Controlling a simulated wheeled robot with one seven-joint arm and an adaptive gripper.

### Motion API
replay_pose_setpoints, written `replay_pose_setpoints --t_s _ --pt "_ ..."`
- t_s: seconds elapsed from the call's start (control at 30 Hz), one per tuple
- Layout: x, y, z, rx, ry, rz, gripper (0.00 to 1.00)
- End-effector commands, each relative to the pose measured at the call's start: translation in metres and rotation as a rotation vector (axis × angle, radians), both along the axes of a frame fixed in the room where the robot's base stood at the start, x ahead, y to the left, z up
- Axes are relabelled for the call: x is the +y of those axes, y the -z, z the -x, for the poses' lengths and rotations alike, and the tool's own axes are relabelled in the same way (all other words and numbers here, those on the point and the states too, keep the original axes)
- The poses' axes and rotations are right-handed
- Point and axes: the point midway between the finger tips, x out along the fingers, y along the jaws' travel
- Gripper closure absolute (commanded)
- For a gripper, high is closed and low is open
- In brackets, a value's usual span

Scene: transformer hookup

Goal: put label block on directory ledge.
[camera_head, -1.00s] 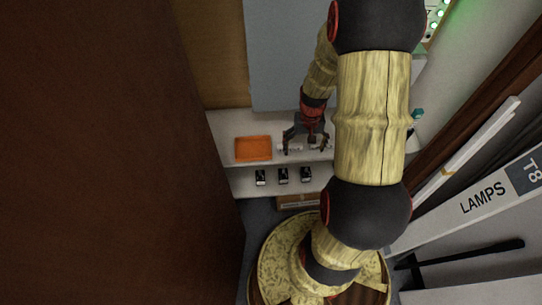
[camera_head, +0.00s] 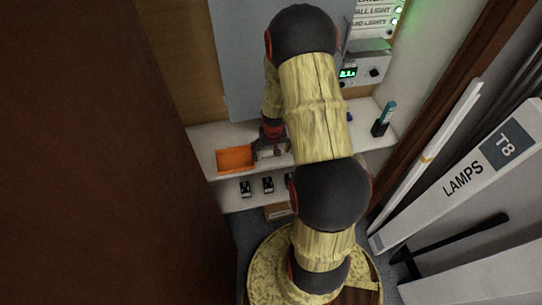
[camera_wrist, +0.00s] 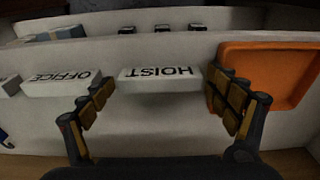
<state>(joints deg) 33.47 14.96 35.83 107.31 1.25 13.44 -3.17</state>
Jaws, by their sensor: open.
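A white label block reading HOIST (camera_wrist: 158,79) lies on the shelf in the wrist view, its text upside down. My gripper (camera_wrist: 163,100) is open, with one finger on each side of this block; I cannot tell whether they touch it. A second white block reading OFFICE (camera_wrist: 60,82) lies to its left. In the head view my gripper (camera_head: 270,146) is low over the shelf beside the orange tray, and my arm partly hides the blocks. A lit directory panel (camera_head: 374,18) with text strips and green lights is at the upper right; its ledge cannot be made out clearly.
The orange tray (camera_wrist: 262,70) lies close to the right finger. Several small black items (camera_head: 267,185) sit on a lower shelf. A device with a green display (camera_head: 348,73) and a dark teal-topped object (camera_head: 384,119) stand right. A brown panel (camera_head: 90,150) blocks the left.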

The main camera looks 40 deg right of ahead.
Motion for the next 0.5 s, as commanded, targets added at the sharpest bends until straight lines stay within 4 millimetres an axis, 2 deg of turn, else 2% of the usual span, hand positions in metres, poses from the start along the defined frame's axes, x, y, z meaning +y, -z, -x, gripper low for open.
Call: replay_pose_setpoints --t_s 0.23,0.5 --pt "-0.0010 0.0029 -0.0014 -0.003 0.000 0.002 0.11" --pt "-0.0009 0.0029 -0.0013 -0.002 0.000 0.001 0.26"
